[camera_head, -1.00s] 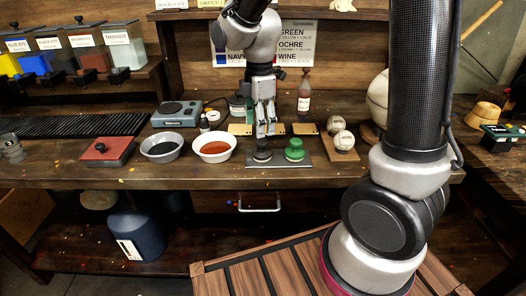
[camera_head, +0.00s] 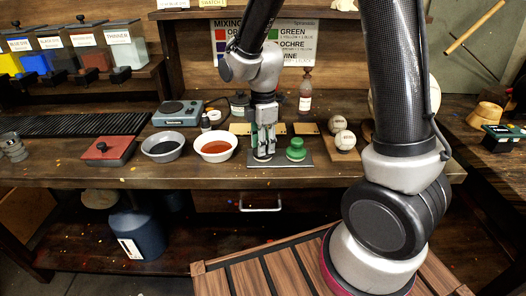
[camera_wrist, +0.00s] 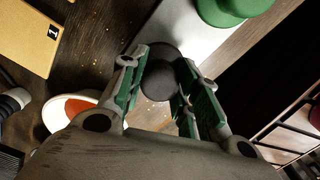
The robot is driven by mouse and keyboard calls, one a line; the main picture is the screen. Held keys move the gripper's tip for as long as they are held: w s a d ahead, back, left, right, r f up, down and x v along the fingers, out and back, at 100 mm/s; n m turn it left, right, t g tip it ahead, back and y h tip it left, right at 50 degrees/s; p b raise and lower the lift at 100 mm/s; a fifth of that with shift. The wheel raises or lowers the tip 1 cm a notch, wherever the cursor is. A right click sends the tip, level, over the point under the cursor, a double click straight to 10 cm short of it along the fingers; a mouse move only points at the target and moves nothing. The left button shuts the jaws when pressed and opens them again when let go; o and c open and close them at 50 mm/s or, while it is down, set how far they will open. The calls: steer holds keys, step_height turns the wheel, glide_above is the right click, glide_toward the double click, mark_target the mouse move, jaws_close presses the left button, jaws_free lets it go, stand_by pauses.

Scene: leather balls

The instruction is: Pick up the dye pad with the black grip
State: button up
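The dye pad with the black grip (camera_wrist: 160,80) shows in the wrist view as a dark round knob between my two fingers. In the head view this dye pad (camera_head: 261,159) is mostly hidden behind my fingers, at the left of a grey plate (camera_head: 280,164). My gripper (camera_head: 264,152) points down over it, fingers spread on both sides of the grip. It looks open, with no clear grasp; whether a finger touches the grip I cannot tell. A green-gripped pad (camera_head: 296,150) stands just to the right on the same plate.
A white bowl of orange-red liquid (camera_head: 216,147) and a grey bowl of dark liquid (camera_head: 162,148) stand to the left. Two pale balls (camera_head: 345,140) sit on a board to the right. A bottle (camera_head: 305,95) stands behind. The front bench strip is clear.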

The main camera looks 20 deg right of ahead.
steer(key=c, duration=0.4)
steer(key=shift+o, duration=0.2)
step_height(320, 180, up, 10)
steer(key=shift+r, duration=0.1)
